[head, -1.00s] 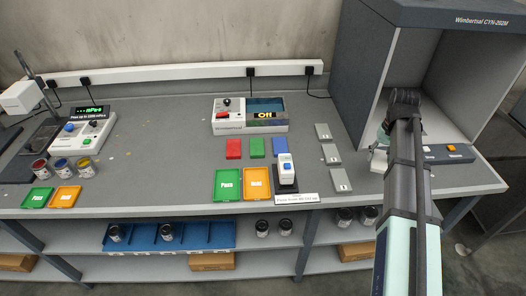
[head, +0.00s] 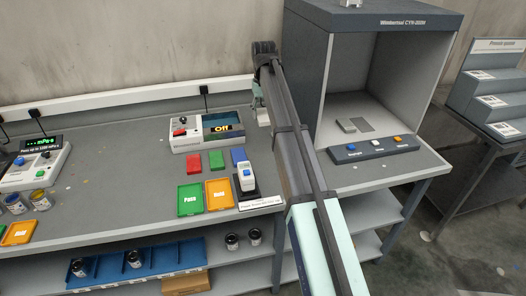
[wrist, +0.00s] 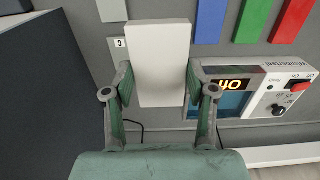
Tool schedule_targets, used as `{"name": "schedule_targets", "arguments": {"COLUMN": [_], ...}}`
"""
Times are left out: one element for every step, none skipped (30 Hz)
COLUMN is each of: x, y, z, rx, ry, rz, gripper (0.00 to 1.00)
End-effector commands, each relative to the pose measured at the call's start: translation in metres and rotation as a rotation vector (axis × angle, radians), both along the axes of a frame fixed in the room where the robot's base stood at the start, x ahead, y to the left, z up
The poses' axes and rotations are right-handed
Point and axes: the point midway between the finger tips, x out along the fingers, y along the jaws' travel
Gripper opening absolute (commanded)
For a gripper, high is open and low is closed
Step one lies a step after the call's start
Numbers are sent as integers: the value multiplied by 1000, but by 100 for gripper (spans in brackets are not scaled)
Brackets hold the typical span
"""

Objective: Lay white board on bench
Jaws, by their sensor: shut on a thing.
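My gripper (wrist: 158,78) is shut on the white board (wrist: 160,45), a plain rectangle held between its two fingers in the wrist view. In the head view my gripper (head: 260,94) is over the back of the grey bench (head: 110,147), between the measuring device and the booth. A small pale part of the white board (head: 263,116) shows below it there; my arm hides much around it. The board appears to be above the bench top, but the gap is hard to judge.
The grey booth (head: 300,85) stands to the right.

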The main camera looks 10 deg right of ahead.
Motion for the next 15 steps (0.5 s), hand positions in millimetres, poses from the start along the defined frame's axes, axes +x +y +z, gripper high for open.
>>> {"name": "schedule_targets", "arguments": {"x": [-3,-3,-4,-3,-3,-3,-3,-3,-3,-3,-3,-2,-2,-2,-2], "y": [0,0,0,0,0,0,0,0,0,0,0,0,0,0,0], "z": [-12,-19,-29,-36,-44,-54,-61,-68,-77,-84,-91,-99,-104,-109,-115], "rx": [0,0,0,0,0,0,0,0,0,0,0,0,0,0,0], "ry": [4,4,5,4,4,5,4,4,4,3,4,3,3,3,3], "rz": [0,0,0,0,0,0,0,0,0,0,0,0,0,0,0], "gripper": [16,16,16,16,16,16,16,16,16,16,16,16,16,16,16]}}
